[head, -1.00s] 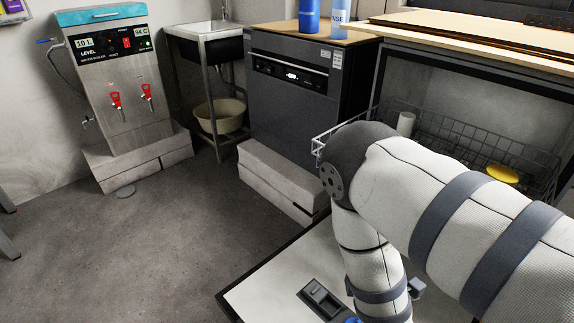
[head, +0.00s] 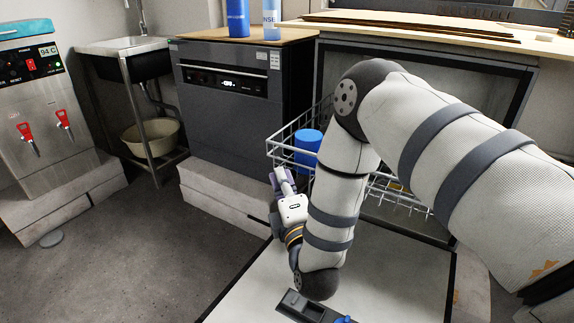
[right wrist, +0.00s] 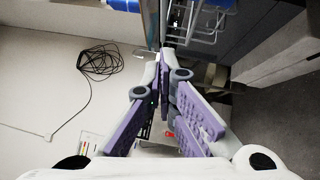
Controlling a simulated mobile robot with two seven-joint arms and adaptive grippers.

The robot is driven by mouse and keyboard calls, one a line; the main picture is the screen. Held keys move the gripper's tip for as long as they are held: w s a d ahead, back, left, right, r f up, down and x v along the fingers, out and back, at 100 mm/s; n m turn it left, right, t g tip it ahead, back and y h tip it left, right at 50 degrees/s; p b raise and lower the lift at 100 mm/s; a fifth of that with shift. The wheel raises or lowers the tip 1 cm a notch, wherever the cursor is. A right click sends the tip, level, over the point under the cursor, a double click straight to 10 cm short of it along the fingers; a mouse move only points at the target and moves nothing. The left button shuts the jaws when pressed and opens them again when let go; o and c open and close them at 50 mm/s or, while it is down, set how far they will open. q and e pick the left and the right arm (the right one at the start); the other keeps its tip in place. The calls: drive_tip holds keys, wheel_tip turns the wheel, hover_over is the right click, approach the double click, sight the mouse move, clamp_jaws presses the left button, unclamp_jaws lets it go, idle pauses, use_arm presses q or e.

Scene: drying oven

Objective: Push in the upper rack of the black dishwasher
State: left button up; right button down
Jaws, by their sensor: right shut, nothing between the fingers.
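The white wire rack (head: 286,152) is pulled out of the open dishwasher (head: 398,226) on the right in the head view. A blue cup (head: 308,145) stands in it. My arm hides much of the rack. My right gripper (head: 279,172), with purple finger pads, is shut and empty. It is close to the rack's front left corner, at or just below it; I cannot tell whether it touches. In the right wrist view the fingers (right wrist: 165,58) are together, with rack wires (right wrist: 204,22) beyond them at the top. My left gripper is not in view.
The door (head: 245,298) lies open, with a detergent box (head: 300,307) on it. A closed dark machine (head: 225,110) stands left of the rack with blue bottles (head: 237,18) on top. A sink (head: 125,48) and boiler (head: 35,105) are farther left. The floor (head: 120,240) in front is clear.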

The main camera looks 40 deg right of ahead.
sight(282, 145)
drive_tip(key=shift+w+d+r, duration=0.2)
drive_tip(key=shift+w+d, duration=0.45)
drive_tip(key=shift+d, duration=0.1)
drive_tip(key=shift+w+d+r, duration=0.15)
drive_tip(key=shift+w+d, duration=0.45)
drive_tip(key=shift+d, duration=0.15)
drive_tip(key=shift+w+d+r, duration=0.2)
drive_tip(key=shift+w+d, duration=0.45)
drive_tip(key=shift+d, duration=0.1)
